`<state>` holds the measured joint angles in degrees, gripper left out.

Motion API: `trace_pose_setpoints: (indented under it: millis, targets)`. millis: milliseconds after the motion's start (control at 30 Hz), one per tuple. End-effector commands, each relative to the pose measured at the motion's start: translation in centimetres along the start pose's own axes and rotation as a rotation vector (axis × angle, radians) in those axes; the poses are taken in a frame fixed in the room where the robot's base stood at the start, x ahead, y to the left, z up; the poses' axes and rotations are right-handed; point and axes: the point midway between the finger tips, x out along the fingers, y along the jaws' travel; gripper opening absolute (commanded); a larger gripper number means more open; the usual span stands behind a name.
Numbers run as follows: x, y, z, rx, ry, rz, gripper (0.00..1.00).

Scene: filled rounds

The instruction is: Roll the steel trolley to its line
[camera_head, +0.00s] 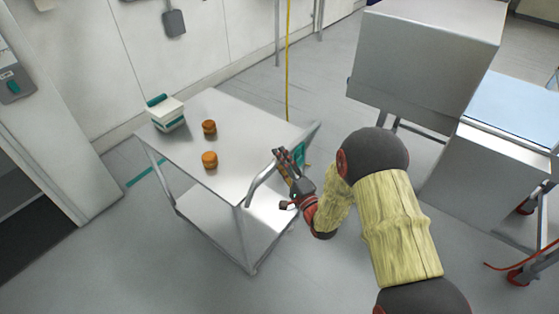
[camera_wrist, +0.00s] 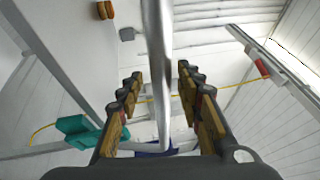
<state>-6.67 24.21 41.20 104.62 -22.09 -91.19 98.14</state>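The steel trolley (camera_head: 190,165) stands upright left of my arm, with a flat top and a lower shelf (camera_head: 245,208). Its push handle (camera_head: 260,182) sticks out at the right end. My gripper (camera_head: 283,165) is at this handle. In the wrist view the handle bar (camera_wrist: 158,60) runs between the two fingers of my gripper (camera_wrist: 160,82), with gaps showing on both sides, so the gripper is open around it. A short teal line (camera_head: 146,174) shows on the floor beyond the trolley's left side; part may be hidden behind the trolley.
On the trolley top stand a white and teal box (camera_head: 167,115) and two orange-brown round pieces, one farther (camera_head: 209,127) and one nearer (camera_head: 210,160). A large grey cabinet (camera_head: 425,65) is at right. A yellow cable (camera_head: 288,60) hangs behind. Floor at front left is clear.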

Motion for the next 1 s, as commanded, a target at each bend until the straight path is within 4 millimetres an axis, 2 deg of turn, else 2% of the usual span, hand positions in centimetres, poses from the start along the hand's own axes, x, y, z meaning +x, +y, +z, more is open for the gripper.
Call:
trace_pose_setpoints:
  millis: [300,900,1000]
  targets:
    - [0.26,0.01,0.01,0.000,0.000,0.001,0.35]
    - [0.22,0.05,0.02,0.000,0.000,0.001,0.01]
    - [0.21,0.06,0.02,0.000,0.000,0.002,0.00]
